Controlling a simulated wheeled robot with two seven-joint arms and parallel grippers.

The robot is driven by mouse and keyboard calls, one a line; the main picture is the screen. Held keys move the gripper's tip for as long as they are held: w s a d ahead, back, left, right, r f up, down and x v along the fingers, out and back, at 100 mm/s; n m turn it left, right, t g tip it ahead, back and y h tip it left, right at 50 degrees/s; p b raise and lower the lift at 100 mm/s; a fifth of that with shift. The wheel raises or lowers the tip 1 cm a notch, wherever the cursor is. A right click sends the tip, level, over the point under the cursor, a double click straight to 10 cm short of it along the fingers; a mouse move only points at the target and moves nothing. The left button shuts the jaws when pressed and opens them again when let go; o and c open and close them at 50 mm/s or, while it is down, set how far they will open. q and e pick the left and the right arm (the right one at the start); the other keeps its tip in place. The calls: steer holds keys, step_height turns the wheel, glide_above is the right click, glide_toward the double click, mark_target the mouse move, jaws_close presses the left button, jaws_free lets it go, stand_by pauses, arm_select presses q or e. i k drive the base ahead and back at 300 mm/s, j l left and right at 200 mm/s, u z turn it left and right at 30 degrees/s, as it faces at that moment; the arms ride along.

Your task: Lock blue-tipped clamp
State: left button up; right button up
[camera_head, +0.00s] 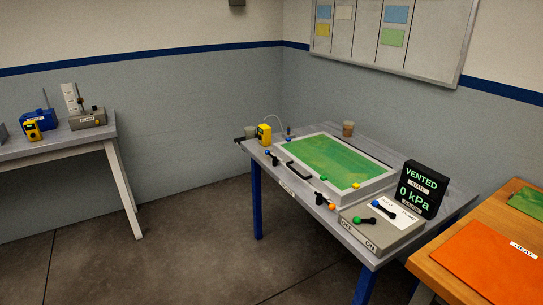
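The bath (372,186) is a pale box with a green top panel (335,160), standing on a grey table. A small blue-tipped clamp (274,158) sits at the left end of its front side, its blue tip (267,152) pointing left. An orange-tipped clamp (322,200) sits at the right end of that side. A black bar handle (297,170) lies between them. The clamps are too small to tell whether either is locked. Neither of my grippers shows in the head view.
A control box (385,237) with green-tipped and blue-tipped levers stands at the table's right end. A black display (423,190) reads VENTED, 0 kPa. A yellow device (263,134) stands beyond the blue-tipped clamp. An orange mat (485,262) lies on a wooden table. The floor in front is clear.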

mark_target(267, 152)
steer(key=i+j+z, duration=0.15)
steer(key=i, duration=0.35)
steer(key=i+j+z, duration=0.15)
steer(key=i, duration=0.4)
steer(key=i+j+z, duration=0.15)
steer(key=i, duration=0.35)
steer(key=i+j+z, duration=0.15)
steer(key=i+j, duration=0.2)
steer(key=i+j+z, duration=0.15)
steer(key=i+j, duration=0.2)
steer(key=i, duration=0.25)
